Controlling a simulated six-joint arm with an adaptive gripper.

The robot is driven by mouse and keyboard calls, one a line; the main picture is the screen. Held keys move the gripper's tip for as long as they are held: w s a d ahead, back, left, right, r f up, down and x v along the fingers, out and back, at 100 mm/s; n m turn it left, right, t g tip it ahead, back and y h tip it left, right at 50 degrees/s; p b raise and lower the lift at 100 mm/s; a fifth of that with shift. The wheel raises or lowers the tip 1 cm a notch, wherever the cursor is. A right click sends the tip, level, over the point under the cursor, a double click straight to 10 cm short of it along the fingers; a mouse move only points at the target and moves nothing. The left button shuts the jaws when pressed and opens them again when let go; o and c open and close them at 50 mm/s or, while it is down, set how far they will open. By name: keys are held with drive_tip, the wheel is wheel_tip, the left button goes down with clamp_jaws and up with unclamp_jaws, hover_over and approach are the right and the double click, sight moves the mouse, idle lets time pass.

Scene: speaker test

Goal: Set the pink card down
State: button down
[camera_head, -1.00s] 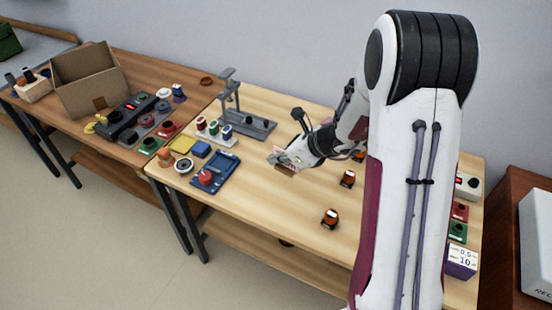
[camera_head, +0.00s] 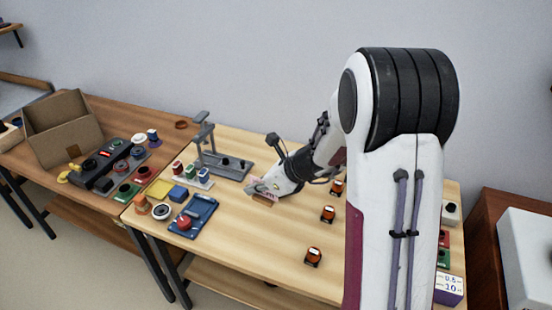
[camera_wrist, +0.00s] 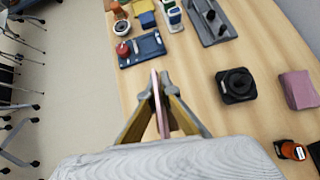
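The pink card (camera_wrist: 160,100) stands on edge between the fingers of my gripper (camera_wrist: 157,92) in the wrist view. The fingers close on it from both sides. In the head view my gripper (camera_head: 262,190) is low over the middle of the light wooden table, and the pink card is hard to make out there. I cannot tell whether its lower edge touches the table.
A black square device (camera_wrist: 238,84) and a pink block (camera_wrist: 299,90) are right of my gripper in the wrist view. A blue tray (camera_head: 194,214) and a grey stand (camera_head: 222,163) are to the left. Orange-black items (camera_head: 313,257) stand to the right. Bare wood lies in front.

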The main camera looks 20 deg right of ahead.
drive_tip(key=shift+r, duration=0.45)
drive_tip(key=w+d+m+h, duration=0.1)
drive_tip(key=w+d+m, duration=0.1)
drive_tip(key=w+d, duration=0.4)
drive_tip(key=w+d+m+t+h, duration=0.1)
drive_tip(key=w+d, duration=0.5)
drive_tip(key=w, duration=0.9)
drive_tip(key=w+d+m+h, duration=0.3)
drive_tip(key=w+d, duration=0.3)
drive_tip(key=w, duration=0.4)
drive_tip(key=shift+w+d+m+t, duration=0.3)
drive_tip(key=shift+d+m+t, duration=0.1)
drive_tip(key=shift+m, duration=0.3)
drive_tip(key=shift+f, duration=2.45)
drive_tip(key=shift+f, duration=0.1)
drive_tip(key=shift+f, duration=3.05)
